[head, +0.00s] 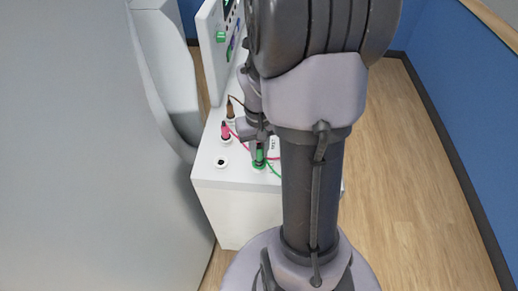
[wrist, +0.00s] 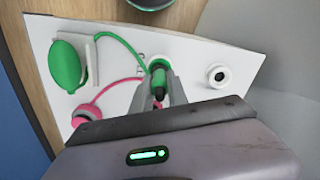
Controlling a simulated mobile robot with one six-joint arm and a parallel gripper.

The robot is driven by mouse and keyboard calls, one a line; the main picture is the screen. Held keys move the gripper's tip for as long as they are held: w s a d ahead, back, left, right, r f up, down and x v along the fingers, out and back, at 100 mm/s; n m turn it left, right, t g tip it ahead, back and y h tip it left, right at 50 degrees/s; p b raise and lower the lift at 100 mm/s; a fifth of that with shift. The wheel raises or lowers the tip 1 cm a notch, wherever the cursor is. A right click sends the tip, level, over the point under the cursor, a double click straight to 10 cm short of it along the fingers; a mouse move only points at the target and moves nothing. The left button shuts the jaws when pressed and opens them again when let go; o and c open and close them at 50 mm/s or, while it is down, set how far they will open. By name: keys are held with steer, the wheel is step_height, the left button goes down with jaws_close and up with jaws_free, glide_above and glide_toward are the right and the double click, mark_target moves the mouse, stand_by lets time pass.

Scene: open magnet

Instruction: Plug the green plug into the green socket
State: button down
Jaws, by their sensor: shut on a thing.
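The green plug (head: 259,156) stands roughly upright at the green socket (head: 259,166) on top of the white cabinet. Its lower end meets the socket ring; I cannot tell how deep it sits. My gripper (head: 259,144) is shut on the plug from above. In the wrist view the plug (wrist: 158,80) is between my gripper's fingers (wrist: 164,92), and the green socket rim (wrist: 157,64) shows just beyond it. A green cable (wrist: 122,48) runs from the plug's area to a round green piece (wrist: 68,62). My arm hides part of the cabinet top.
An empty white socket (head: 221,162) with a dark hole is left of the green one. A pink plug (head: 225,130) with a pink cable and a brown plug (head: 230,109) stand behind. A white panel (head: 213,50) rises at the back. A large grey body (head: 90,150) is at left.

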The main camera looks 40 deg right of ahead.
steer(key=shift+f+b, duration=0.6)
steer(key=shift+f, duration=0.25)
steer(key=c, duration=1.2)
jaws_free()
steer(key=shift+r, duration=0.1)
step_height(320, 180, up, 17)
steer(key=p, duration=0.8)
steer(key=s+a+r+t+b, duration=0.1)
steer(key=s+a+r+t, duration=0.1)
steer(key=a, duration=0.6)
steer(key=s+a+r+t+y+b, duration=0.1)
steer(key=s+a+r+t, duration=0.1)
steer(key=a, duration=0.6)
steer(key=s+a+r+n+t+y+b, duration=0.1)
steer(key=s+a+r, duration=0.1)
steer(key=a, duration=0.6)
steer(key=shift+s+r+t, duration=0.25)
steer(key=shift+s+t, duration=0.15)
steer(key=shift+s, duration=0.2)
